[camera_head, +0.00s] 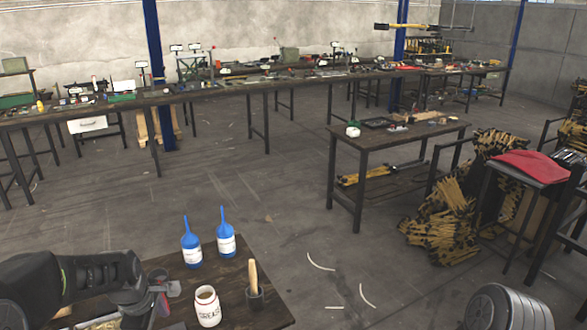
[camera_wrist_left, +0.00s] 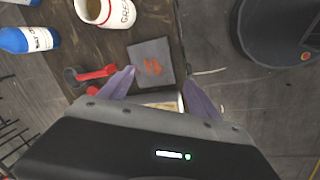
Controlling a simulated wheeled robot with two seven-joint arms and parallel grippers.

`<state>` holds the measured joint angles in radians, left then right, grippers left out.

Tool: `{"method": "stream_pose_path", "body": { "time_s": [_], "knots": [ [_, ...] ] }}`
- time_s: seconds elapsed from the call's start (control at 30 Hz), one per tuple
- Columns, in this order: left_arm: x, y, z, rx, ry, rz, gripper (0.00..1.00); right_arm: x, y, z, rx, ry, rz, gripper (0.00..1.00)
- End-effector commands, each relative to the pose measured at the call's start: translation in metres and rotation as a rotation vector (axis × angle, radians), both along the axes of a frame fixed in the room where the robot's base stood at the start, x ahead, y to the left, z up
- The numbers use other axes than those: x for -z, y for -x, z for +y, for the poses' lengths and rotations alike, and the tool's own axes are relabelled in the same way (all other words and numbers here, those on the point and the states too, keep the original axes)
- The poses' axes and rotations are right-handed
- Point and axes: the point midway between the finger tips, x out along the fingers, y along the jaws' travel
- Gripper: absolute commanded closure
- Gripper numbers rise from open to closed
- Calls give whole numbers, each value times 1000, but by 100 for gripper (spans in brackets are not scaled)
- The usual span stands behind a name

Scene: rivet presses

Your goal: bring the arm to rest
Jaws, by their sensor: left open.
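My left arm reaches in from the lower left of the head view, over the near dark table (camera_head: 245,310). My left gripper (camera_head: 167,296) is low over this table, left of the white grease jar (camera_head: 207,307). In the left wrist view, the two purple fingers of my left gripper (camera_wrist_left: 160,82) are spread apart, with nothing seen held between them. A pale block-like thing (camera_wrist_left: 160,105) shows below and between the fingers, partly hidden by the gripper body. I cannot tell its height or whether a finger touches it. My right gripper is not in view.
Two blue bottles (camera_head: 191,243) (camera_head: 226,237) and a dark cup (camera_head: 255,297) with a wooden handle stand on the near table. A dark square pad (camera_wrist_left: 151,62) and a red-handled tool (camera_wrist_left: 95,75) lie by the fingers. A grey ribbed drum (camera_head: 507,308) stands right; floor between is mostly clear.

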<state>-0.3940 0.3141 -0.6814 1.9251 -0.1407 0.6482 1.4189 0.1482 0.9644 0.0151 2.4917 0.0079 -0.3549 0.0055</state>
Motion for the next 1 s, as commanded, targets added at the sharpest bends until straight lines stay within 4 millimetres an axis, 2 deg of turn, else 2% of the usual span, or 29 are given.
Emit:
{"method": "stream_pose_path", "body": {
  "time_s": [0.17,0.27,0.3,0.37,0.4,0.47,0.53,0.6,0.7,0.8,0.9,1.0],
  "knots": [
    [43,-12,-47,433,-94,-91,28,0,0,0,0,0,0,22],
    [92,-1,-89,774,-168,-135,28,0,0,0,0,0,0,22],
    [116,9,-107,913,-194,-150,28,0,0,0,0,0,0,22],
    [150,33,-133,1103,-219,-167,28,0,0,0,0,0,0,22],
    [170,52,-149,1206,-225,-173,28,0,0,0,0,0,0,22],
    [197,84,-172,1337,-218,-182,28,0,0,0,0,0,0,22],
    [221,124,-196,1433,-180,-181,28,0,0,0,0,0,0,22],
    [238,162,-216,1477,-120,-172,28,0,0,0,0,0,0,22],
    [251,207,-237,1477,-14,-137,28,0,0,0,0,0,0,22],
    [258,236,-249,1468,65,-108,28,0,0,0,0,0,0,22],
    [265,247,-248,1441,99,-87,28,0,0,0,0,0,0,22],
    [265,246,-246,1433,97,-86,28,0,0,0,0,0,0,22]
  ]
}}
